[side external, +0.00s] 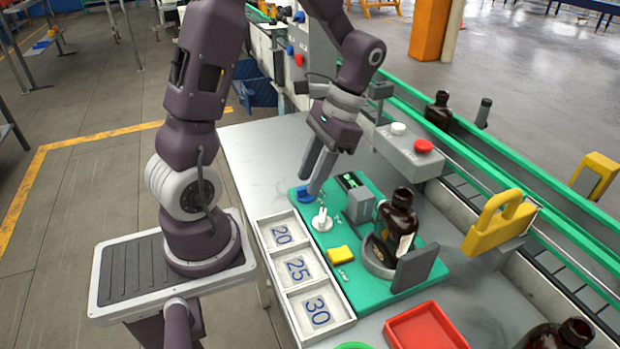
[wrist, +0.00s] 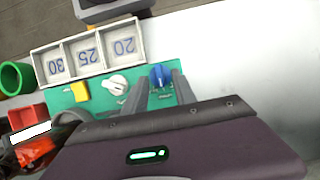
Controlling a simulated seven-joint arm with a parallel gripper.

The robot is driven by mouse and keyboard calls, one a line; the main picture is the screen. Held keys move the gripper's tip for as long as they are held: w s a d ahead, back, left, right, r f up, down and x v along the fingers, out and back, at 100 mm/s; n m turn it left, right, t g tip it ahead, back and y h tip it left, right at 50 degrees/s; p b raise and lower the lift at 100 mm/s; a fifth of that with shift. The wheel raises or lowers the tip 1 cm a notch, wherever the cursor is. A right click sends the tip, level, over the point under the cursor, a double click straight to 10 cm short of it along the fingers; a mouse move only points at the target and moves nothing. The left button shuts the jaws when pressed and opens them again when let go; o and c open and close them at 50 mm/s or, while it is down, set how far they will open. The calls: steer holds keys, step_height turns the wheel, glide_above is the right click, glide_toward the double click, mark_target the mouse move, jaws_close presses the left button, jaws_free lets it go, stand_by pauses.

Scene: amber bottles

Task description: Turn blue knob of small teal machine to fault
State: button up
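The small teal machine (side external: 372,270) is a flat green-teal panel on the grey table, also in the wrist view (wrist: 101,105). Its blue knob (side external: 306,196) is at the panel's far left corner, next to a white knob (side external: 321,220). In the wrist view the blue knob (wrist: 160,77) shows between the tips of my two fingers. My gripper (side external: 312,181) is open and points down at the blue knob, with the fingers apart on either side of it. I cannot tell whether they touch it. The labels beside the knob are too small to read.
A yellow button (side external: 340,255) and an amber bottle (side external: 396,225) in a grey holder are on the panel. A white tray (side external: 262,254) marked 20, 25, 30 lies alongside. A red tray (side external: 426,328) and a grey box with a red button (side external: 424,146) are nearby.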

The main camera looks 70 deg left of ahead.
steer(key=shift+s+f, duration=0.25)
steer(key=shift+f, duration=0.35)
jaws_close()
steer(key=m+y, duration=0.1)
steer(key=m, duration=0.3)
steer(key=shift+d+y, duration=0.2)
steer(key=shift+y, duration=0.2)
steer(key=shift+s+d+m+t+y, duration=0.1)
steer(key=shift+m+t+y, duration=0.25)
steer(key=shift+m, duration=0.85)
steer(key=shift+s+d+m+t+y, duration=0.1)
steer(key=shift+m+t+y, duration=0.2)
steer(key=shift+m, duration=0.9)
jaws_free()
